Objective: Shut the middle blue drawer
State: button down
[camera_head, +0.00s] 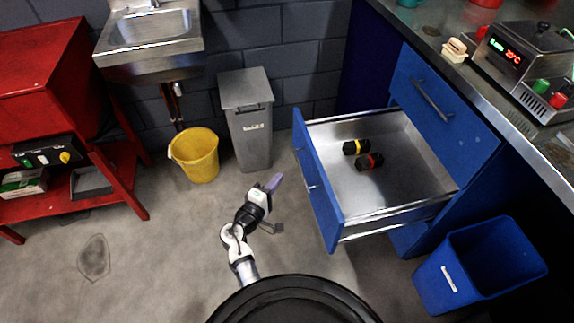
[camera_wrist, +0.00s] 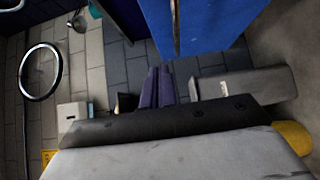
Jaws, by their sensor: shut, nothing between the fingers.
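The middle blue drawer (camera_head: 320,190) is pulled far out of the blue cabinet in the head view. Its metal inside (camera_head: 410,160) shows, holding a yellow-banded dark object (camera_head: 356,147) and a red-banded dark object (camera_head: 370,161). My gripper (camera_head: 274,183), with purple fingers, is to the left of the drawer's front panel and appears apart from it. In the wrist view the fingers (camera_wrist: 153,88) are together and empty. A blue panel with a handle, apparently the drawer front (camera_wrist: 215,25), is at the top of that view.
The drawer above (camera_head: 440,105) is shut. A blue bin (camera_head: 477,266) stands on the floor right of the open drawer. A grey bin (camera_head: 250,132) and yellow bucket (camera_head: 194,155) stand by the wall. A red bench (camera_head: 50,75) is at left. Floor left of my gripper is clear.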

jog(key=p, duration=0.2)
send_near(309, 151)
jog(key=w+a, duration=0.1)
jog(key=w, duration=0.2)
jog(key=shift+w+d+r, duration=0.15)
jog(key=shift+w+d, duration=0.2)
jog(key=shift+d, duration=0.2)
jog(key=shift+w+d+r, duration=0.15)
jog(key=shift+w+d, duration=0.2)
jog(key=shift+d, duration=0.2)
jog(key=shift+w+d+p, duration=0.3)
jog(key=shift+d+p, duration=0.1)
jog(key=shift+d, duration=0.35)
jog(key=shift+f, duration=0.1)
